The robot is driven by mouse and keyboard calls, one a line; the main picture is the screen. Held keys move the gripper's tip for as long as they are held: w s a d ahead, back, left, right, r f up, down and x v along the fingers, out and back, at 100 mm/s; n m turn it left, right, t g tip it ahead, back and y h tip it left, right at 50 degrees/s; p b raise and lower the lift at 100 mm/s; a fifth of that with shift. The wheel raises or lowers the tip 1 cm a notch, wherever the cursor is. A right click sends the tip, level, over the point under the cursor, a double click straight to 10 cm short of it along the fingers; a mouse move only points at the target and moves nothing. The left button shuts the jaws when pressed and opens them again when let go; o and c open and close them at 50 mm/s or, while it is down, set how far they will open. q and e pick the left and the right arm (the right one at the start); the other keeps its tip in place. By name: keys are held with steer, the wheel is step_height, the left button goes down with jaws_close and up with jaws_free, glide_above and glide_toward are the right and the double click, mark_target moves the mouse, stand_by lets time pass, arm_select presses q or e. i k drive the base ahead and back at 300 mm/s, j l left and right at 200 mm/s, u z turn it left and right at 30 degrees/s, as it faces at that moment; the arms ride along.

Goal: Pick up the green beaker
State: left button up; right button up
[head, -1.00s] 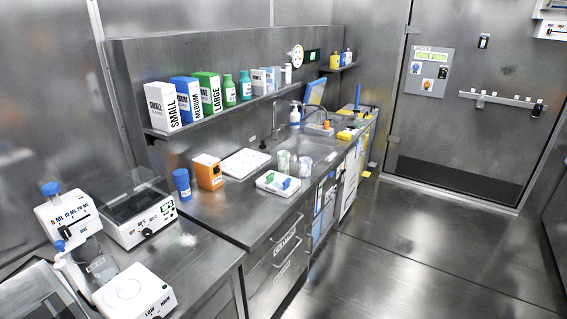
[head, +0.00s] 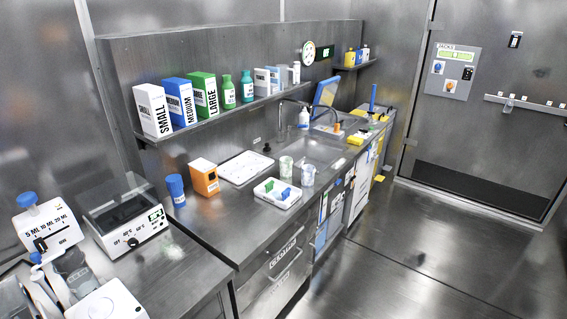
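Two small clear beakers stand upright on the steel counter near the sink in the head view. The left beaker (head: 286,167) has a faint green tint and stands just behind the white tray. The other beaker (head: 308,174) looks paler and stands to its right, near the sink's front edge. The tint is weak at this size. Neither of my grippers is in view, and nothing touches the beakers.
A white tray (head: 277,194) with green and blue items sits in front of the beakers. An orange box (head: 204,177) and blue-capped container (head: 176,190) stand left. The sink (head: 318,150) lies behind. The floor (head: 400,255) right of the counter is clear.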

mark_target(286, 167)
steer(key=i+l+u, duration=0.15)
steer(key=i+l, duration=0.25)
steer(key=i+l+u, duration=0.2)
steer(key=i+l, duration=0.2)
steer(key=l, duration=0.15)
